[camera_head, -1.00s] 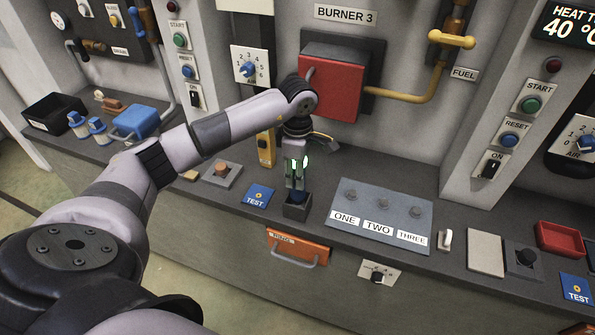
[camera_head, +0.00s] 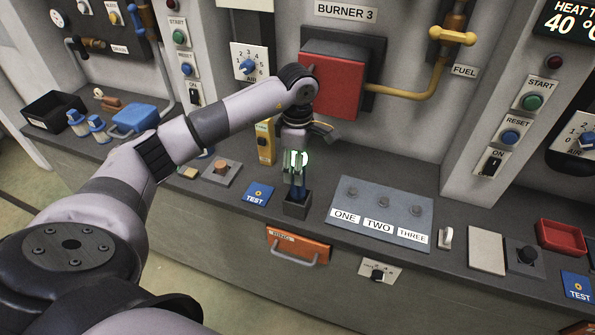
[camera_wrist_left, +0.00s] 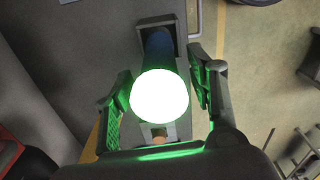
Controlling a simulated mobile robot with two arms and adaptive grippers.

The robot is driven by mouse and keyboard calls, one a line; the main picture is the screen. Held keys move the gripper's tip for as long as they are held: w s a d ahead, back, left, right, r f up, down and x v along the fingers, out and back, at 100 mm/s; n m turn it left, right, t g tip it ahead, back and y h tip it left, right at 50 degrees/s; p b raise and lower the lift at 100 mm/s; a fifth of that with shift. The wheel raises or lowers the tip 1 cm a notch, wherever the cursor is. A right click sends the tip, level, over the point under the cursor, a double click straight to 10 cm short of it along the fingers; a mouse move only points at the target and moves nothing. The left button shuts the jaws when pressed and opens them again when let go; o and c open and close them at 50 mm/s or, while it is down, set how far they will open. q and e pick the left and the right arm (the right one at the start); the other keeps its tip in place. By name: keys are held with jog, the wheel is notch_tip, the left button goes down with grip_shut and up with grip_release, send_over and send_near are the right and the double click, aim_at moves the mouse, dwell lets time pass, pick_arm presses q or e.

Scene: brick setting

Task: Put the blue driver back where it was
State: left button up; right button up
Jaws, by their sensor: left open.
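The blue driver (camera_head: 297,191) stands upright in a small dark holder (camera_head: 297,208) at the front of the counter. In the left wrist view the driver's blue part (camera_wrist_left: 157,46) shows inside the holder's dark frame (camera_wrist_left: 170,22), and a bright white glare hides what lies nearer the camera. My left gripper (camera_head: 296,172) is right above the holder, pointing down. Its fingers (camera_wrist_left: 162,88) are apart, one on each side of the glare, lit green, and I see no finger closed on the driver. My right gripper is not in view.
A blue TEST plate (camera_head: 257,194) lies left of the holder. A grey panel marked ONE, TWO, THREE (camera_head: 365,198) lies to its right. Behind are a yellow device (camera_head: 265,142) and a red burner box (camera_head: 333,85). An orange drawer front (camera_head: 298,246) is below the counter edge.

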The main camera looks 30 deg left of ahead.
pick_arm(q)
notch_tip(320, 180, up, 10)
jog(key=b, duration=0.2)
jog(key=shift+b, duration=0.3)
